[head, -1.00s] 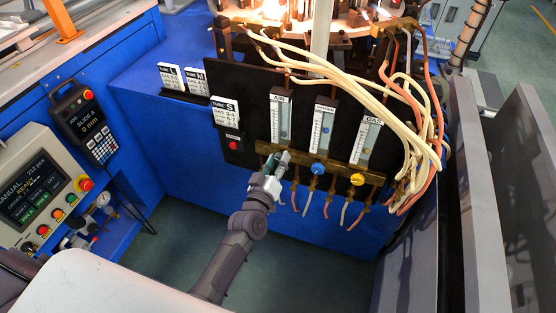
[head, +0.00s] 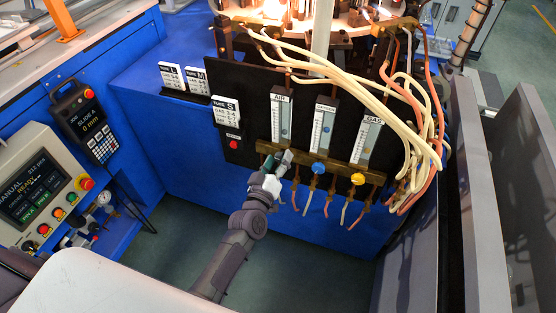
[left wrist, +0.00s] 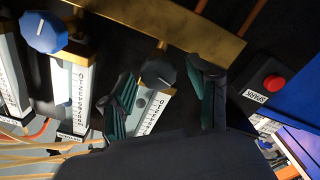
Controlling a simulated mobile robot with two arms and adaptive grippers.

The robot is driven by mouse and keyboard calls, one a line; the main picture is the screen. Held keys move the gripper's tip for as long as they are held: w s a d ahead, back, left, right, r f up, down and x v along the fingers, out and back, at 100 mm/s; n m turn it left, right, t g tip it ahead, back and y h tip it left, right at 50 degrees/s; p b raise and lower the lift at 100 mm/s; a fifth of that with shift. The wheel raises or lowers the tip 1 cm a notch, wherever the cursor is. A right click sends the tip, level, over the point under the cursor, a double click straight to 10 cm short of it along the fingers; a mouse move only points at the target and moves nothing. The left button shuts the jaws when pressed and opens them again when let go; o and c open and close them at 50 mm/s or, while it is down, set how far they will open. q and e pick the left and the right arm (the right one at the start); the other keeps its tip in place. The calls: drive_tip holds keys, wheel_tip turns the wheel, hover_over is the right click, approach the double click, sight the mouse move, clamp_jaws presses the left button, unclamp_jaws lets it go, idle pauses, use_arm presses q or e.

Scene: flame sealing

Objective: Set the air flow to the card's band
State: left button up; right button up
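The air flowmeter (head: 281,117), with its AIR label and clear scale, is the leftmost of three on the black panel. My left gripper (head: 279,160) is at its lower end, in front of the brass bar. In the left wrist view, which shows the panel upside down, the dark air knob (left wrist: 158,74) sits between the two separated fingers of my left gripper (left wrist: 164,82), with gaps visible beside it. The card (head: 226,113), headed TUBE S, stands left of the flowmeter; its small band figures are too blurred to read surely. My right gripper is out of view.
The oxygen flowmeter with its blue knob (head: 318,168) and the gas flowmeter with its yellow knob (head: 357,179) stand to the right. A red spark button (head: 233,145) is at left. Pale and orange hoses (head: 400,110) hang at right. Flames burn above.

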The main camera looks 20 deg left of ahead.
use_arm(q)
drive_tip(key=shift+s, duration=0.2)
drive_tip(key=s, duration=1.1)
drive_tip(key=shift+s+a, duration=0.2)
drive_tip(key=shift+s, duration=0.1)
drive_tip(key=s+d+f+m+g+h+p, duration=0.1)
drive_tip(key=s+f+m+g, duration=0.4)
drive_tip(key=f, duration=0.8)
drive_tip(key=s+f+m+g+p, duration=0.1)
drive_tip(key=s+f+g, duration=0.45)
drive_tip(key=f, duration=0.85)
drive_tip(key=s+a+f+m+g, duration=0.1)
drive_tip(key=s+f, duration=0.3)
drive_tip(key=s, duration=0.5)
drive_tip(key=s+a+f+m+g+y+p, duration=0.1)
drive_tip(key=s+a+f+g, duration=0.2)
drive_tip(key=s, duration=0.6)
drive_tip(key=s+a+f+m+g+p, duration=0.1)
drive_tip(key=s+a+f+g, duration=0.1)
drive_tip(key=s+f, duration=0.4)
drive_tip(key=s, duration=0.3)
drive_tip(key=shift+s+a+f+m+y, duration=0.3)
drive_tip(key=shift+s+a+m, duration=0.05)
drive_tip(key=shift+a+m, duration=0.05)
